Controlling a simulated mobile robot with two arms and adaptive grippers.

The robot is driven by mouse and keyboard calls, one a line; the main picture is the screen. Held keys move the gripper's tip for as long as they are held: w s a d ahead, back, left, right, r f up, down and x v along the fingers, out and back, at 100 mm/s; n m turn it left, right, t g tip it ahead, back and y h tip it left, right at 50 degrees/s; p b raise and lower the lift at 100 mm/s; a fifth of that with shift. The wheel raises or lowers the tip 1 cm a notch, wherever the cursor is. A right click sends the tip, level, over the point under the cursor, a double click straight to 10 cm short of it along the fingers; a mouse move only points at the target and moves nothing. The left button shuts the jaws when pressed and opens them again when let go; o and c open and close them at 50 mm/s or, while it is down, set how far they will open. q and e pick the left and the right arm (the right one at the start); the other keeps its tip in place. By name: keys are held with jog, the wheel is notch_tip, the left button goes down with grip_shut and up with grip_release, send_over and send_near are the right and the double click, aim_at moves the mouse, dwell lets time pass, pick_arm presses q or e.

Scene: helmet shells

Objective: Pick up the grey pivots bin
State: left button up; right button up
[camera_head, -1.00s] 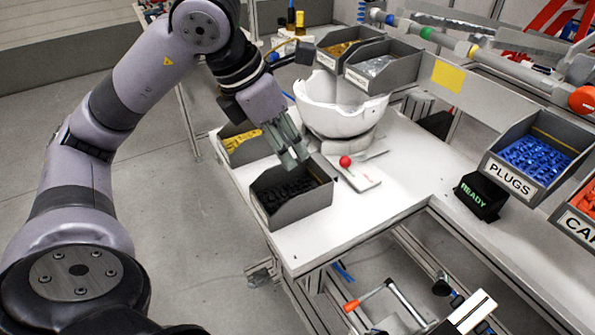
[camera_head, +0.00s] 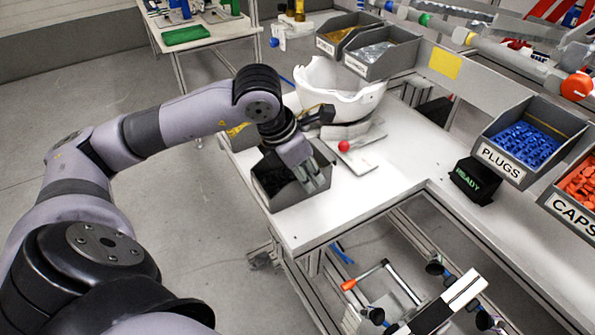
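A grey bin (camera_head: 284,196) with dark contents stands at the near left corner of the white table. No label on it can be read, so I cannot tell if it is the pivots bin. My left gripper (camera_head: 314,184) points down at the bin's right side, its fingertips at or just over the wall. The arm hides part of the bin's inside. Whether the fingers are apart, or touch the wall, cannot be told. Two more grey bins, one with yellow parts (camera_head: 334,40) and one with light grey parts (camera_head: 385,58), stand behind the helmet shell. My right gripper is not in view.
A white helmet shell (camera_head: 345,95) stands behind the near bin, with a red ball (camera_head: 344,146) close by. A yellow-part bin is mostly hidden behind my arm. A black READY box (camera_head: 473,182), a PLUGS bin (camera_head: 513,165) and a CAPS bin (camera_head: 575,212) are at right.

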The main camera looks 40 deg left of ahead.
pick_arm(q)
jog(key=shift+x, duration=1.15)
jog(key=shift+w+f, duration=0.1)
jog(key=shift+f, duration=0.2)
jog(key=shift+c, duration=0.9)
jog(key=c, duration=0.4)
grip_shut()
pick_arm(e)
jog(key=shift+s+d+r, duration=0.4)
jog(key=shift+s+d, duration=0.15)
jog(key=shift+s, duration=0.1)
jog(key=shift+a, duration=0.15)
